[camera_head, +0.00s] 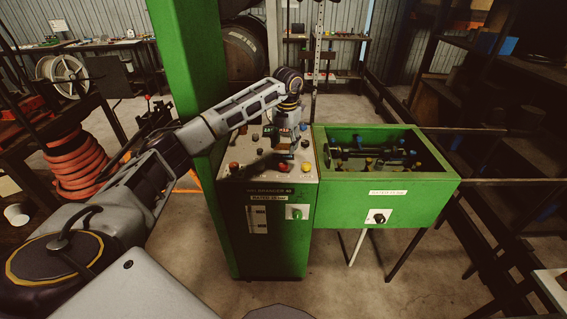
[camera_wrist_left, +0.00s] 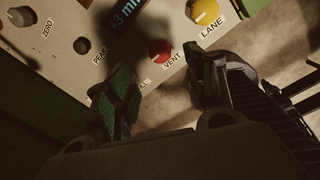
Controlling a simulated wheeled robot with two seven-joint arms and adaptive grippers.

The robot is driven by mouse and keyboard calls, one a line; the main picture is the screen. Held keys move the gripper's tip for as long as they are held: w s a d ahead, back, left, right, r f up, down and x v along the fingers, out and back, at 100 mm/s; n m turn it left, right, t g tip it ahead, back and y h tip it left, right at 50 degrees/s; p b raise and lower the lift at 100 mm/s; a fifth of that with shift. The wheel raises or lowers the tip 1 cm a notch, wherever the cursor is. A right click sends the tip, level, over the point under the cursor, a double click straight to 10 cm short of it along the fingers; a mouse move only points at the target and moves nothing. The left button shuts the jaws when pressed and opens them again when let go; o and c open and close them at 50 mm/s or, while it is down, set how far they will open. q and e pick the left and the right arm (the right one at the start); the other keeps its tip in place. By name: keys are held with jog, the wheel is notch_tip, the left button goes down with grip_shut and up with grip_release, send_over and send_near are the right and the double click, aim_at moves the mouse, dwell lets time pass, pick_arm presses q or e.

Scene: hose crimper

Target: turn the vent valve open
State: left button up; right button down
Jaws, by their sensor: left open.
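The vent valve is a round red knob (camera_wrist_left: 158,49) with a VENT label beside it on the pale panel in the left wrist view. My left gripper (camera_wrist_left: 157,66) is open, and its two fingers point toward the panel on either side of the line to the red knob. The knob shows between and just beyond the fingertips, with nothing held. In the head view my left gripper (camera_head: 284,152) hangs over the control panel top, near a red knob (camera_head: 281,167); I cannot tell there whether that is the vent knob. My right gripper is not in view.
A yellow knob (camera_wrist_left: 205,12) labelled LANE sits right of the red one. Dark knobs (camera_wrist_left: 82,45) sit to the left. The green cabinet (camera_head: 262,235) carries the panel, with an open green box (camera_head: 386,190) beside it and a green column (camera_head: 190,60) behind.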

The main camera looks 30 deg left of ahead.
aim_at(283, 163)
pick_arm(q)
jog(key=f, duration=0.6)
jog(key=f+p, duration=0.1)
jog(key=f, duration=0.2)
jog(key=shift+a+f, duration=0.2)
jog(key=shift+a, duration=0.05)
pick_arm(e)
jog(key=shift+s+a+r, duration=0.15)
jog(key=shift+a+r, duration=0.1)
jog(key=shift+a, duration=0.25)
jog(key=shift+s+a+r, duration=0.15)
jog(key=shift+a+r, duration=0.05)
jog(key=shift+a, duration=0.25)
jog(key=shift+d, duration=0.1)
